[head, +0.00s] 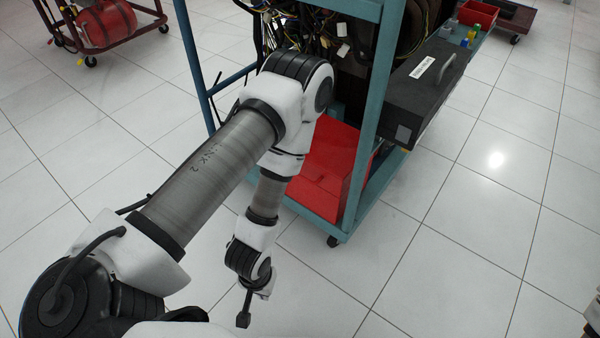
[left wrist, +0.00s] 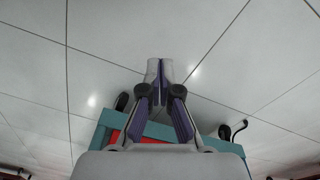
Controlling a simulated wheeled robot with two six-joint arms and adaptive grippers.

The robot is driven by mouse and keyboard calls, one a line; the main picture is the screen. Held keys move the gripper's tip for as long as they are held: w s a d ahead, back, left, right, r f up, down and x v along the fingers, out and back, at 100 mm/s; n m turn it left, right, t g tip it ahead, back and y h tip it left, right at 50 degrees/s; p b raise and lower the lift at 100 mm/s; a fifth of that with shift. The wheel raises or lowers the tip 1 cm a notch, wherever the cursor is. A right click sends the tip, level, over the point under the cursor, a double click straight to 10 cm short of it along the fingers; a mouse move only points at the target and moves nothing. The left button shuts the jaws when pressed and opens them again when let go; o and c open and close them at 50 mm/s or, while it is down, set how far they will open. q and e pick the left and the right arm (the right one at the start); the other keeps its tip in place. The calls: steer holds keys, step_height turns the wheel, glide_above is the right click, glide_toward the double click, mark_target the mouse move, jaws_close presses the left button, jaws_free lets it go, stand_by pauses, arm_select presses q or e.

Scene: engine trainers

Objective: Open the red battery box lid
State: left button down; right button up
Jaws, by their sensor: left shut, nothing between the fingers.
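The red battery box (head: 328,172) sits low inside the teal frame of the engine trainer. My left arm covers its left part in the head view, and I cannot tell clearly where its lid edge lies or how far the lid stands from the box. My left wrist hangs in front of and below the red box, apart from it. My left gripper (left wrist: 160,72) is shut and empty in the left wrist view, with floor tiles beyond its fingertips. A red strip (left wrist: 116,136) shows beside the gripper base there. My right gripper is not in view.
The teal trainer frame (head: 358,120) has a caster (head: 332,241) at its near corner. A black case with a handle (head: 428,90) juts out on the right. Loose wires hang at the top. A red trolley (head: 105,25) stands far left. The floor in front and right is clear.

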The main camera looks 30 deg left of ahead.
arm_select(q)
steer(key=w+r+n+t+h, duration=0.1)
steer(key=w+r+n+t, duration=0.3)
steer(key=n, duration=0.6)
steer(key=w+r+n+t+h, duration=0.1)
steer(key=w+n+t+h, duration=0.1)
steer(key=w+n, duration=0.6)
steer(key=w+a+r+n+t+y, duration=0.25)
steer(key=a+r+n+t, duration=0.5)
steer(key=n, duration=0.55)
steer(key=w+g+b, duration=0.2)
steer(key=w+b, duration=0.7)
steer(key=w, duration=0.2)
steer(key=shift+w+a+f, duration=0.3)
steer(key=shift+w+f, duration=0.1)
